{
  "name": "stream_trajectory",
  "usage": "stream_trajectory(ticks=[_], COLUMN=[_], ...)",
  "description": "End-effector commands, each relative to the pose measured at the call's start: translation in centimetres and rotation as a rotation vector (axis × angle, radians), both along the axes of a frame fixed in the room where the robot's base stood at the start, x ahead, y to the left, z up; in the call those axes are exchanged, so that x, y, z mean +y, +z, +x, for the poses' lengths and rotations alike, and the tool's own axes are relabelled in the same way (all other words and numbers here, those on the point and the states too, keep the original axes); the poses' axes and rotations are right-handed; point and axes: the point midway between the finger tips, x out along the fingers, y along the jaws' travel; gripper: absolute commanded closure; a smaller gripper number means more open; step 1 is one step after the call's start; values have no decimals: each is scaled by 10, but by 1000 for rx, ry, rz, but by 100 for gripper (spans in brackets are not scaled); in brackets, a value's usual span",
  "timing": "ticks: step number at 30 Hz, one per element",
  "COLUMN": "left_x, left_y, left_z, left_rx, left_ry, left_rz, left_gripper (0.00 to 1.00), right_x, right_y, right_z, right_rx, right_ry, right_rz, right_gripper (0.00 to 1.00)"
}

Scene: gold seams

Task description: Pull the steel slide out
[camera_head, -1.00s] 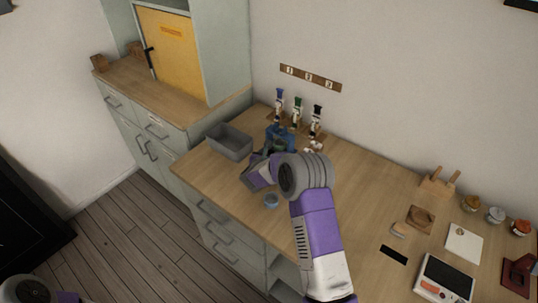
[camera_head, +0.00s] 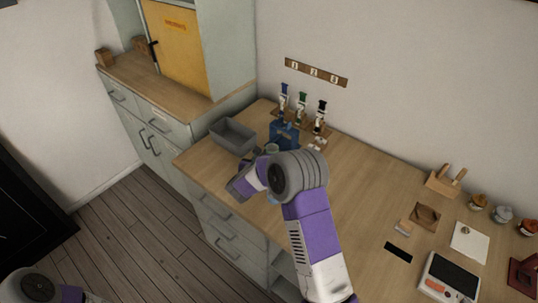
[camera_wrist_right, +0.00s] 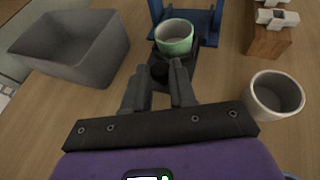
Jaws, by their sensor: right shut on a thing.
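The steel slide (camera_wrist_right: 188,68) is a dark plate that sticks out from the blue frame (camera_wrist_right: 205,22) in the right wrist view. A pale green cup (camera_wrist_right: 174,37) stands upright on it, in front of the frame. My right gripper (camera_wrist_right: 160,72) is shut on the dark knob at the slide's near end; the fingers partly hide it. In the head view the blue frame (camera_head: 284,134) and green cup (camera_head: 271,149) show beyond my right wrist, which hides most of the slide. My left gripper is not in view.
A grey open bin (camera_wrist_right: 75,47) stands left of the slide. A pale cup (camera_wrist_right: 274,95) stands to the right, near my right gripper. A scale (camera_head: 447,280) and small items lie farther right on the counter.

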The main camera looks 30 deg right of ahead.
Motion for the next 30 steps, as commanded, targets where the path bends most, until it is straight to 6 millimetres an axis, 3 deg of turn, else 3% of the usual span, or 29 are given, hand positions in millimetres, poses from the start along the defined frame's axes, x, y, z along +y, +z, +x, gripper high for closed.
stream_trajectory(ticks=[3, 11, 12, 17, 26, 30], left_x=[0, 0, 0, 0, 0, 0], left_y=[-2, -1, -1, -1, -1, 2], left_z=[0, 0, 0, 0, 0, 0], left_rx=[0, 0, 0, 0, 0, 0], left_ry=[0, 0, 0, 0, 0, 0], left_rz=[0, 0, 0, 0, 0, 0], left_gripper=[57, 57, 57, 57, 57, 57], right_x=[10, 10, 10, 10, 11, 22], right_y=[0, 1, 1, 1, 2, 8], right_z=[-4, -4, -4, -4, -5, -15], right_rx=[0, 0, 0, -1, 0, 0], right_ry=[2, 1, 1, 0, 1, 3], right_rz=[0, 0, 0, -1, -1, 0], right_gripper=[100, 100, 73, 49, 49, 49])
